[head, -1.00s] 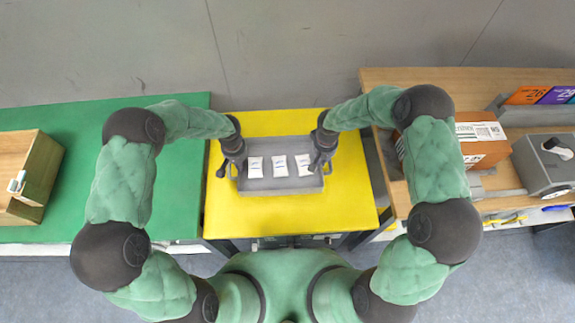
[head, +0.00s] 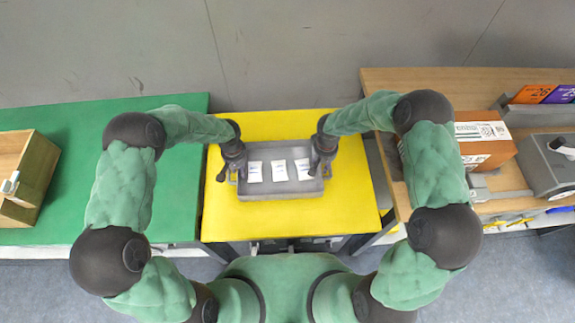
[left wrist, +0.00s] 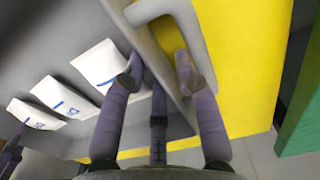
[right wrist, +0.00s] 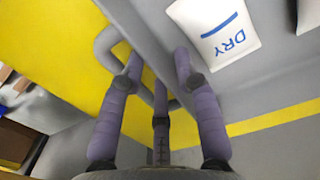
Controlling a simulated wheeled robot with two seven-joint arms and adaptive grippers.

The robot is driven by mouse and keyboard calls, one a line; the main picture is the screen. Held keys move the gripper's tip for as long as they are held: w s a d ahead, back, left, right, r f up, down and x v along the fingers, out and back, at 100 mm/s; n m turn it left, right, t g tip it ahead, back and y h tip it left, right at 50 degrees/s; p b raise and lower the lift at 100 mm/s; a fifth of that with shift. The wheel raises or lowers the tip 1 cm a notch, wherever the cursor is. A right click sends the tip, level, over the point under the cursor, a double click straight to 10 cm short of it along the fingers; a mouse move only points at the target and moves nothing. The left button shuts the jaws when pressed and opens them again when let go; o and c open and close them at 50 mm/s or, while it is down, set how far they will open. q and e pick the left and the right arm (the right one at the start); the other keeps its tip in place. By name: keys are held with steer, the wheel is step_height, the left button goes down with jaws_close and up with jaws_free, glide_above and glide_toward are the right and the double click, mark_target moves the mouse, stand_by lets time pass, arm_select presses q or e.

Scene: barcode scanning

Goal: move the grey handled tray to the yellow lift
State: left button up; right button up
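The grey handled tray (head: 283,193) rests on the yellow lift (head: 345,215), holding three white packets (head: 279,170) in a row. My left gripper (head: 231,174) is at the tray's left end. In the left wrist view its fingers (left wrist: 158,68) are spread on either side of the end wall (left wrist: 150,45), with the handle loop (left wrist: 165,12) beside them. My right gripper (head: 322,168) is at the right end. In the right wrist view its fingers (right wrist: 157,65) are spread about the wall and handle (right wrist: 106,42). Both look open, not clamped.
A green table (head: 85,190) with a wooden box (head: 28,175) stands left. A wooden table (head: 400,200) stands right, with a cardboard box (head: 485,150) and a grey machine (head: 545,165). Bare yellow surface surrounds the tray.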

steer(key=shift+r, duration=0.1)
arm_select(q)
step_height(320, 180, up, 12)
arm_select(e)
step_height(320, 180, up, 12)
stand_by(0.8)
stand_by(0.5)
